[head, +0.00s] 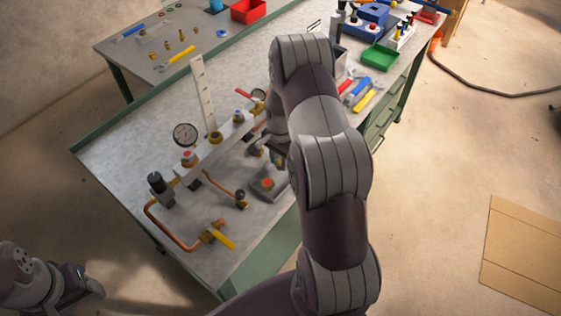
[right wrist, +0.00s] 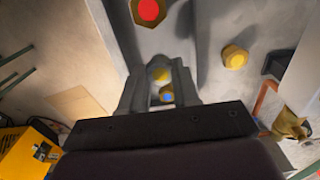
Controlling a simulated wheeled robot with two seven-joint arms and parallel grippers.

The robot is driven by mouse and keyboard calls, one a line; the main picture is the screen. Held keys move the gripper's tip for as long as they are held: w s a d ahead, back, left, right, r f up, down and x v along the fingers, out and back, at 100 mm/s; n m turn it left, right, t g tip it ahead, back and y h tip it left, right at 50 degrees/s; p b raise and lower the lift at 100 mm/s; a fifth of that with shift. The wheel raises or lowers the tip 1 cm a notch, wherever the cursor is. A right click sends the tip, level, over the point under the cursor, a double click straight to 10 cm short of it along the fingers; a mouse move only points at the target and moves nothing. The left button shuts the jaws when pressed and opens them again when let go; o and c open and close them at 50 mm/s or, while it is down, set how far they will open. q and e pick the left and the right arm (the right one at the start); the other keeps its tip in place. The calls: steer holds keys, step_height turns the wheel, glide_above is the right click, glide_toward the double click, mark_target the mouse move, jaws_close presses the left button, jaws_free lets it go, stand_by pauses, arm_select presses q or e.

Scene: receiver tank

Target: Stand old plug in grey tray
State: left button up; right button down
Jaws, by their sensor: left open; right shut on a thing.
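My right gripper (right wrist: 162,90) is shut on a small brass piece with a blue end (right wrist: 168,97), taken to be the old plug. In the head view my right gripper (head: 272,146) is above the bench near the tray, and my arm hides most of it and the held piece. The grey tray (head: 256,192) lies on the bench just below it, partly behind my arm. A red-topped piece (head: 267,183) is in the tray. A red-topped fitting (right wrist: 149,11) also shows in the right wrist view. My left gripper (head: 88,287) is open and empty at the lower left, off the bench.
A manifold (head: 205,150) with a gauge (head: 185,134), fittings and a copper pipe (head: 165,230) stands left of the tray. A yellow-handled valve (head: 218,235) is near the front edge. Tools (head: 358,92) and a green bin (head: 380,57) lie further back.

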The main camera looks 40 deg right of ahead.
mark_target(280, 162)
step_height(280, 162, down, 2)
steer(key=shift+f, duration=0.25)
steer(key=shift+d+f, duration=0.1)
steer(key=shift+f, duration=0.15)
steer(key=c, duration=1.1)
jaws_free()
steer(key=shift+o, duration=1.4)
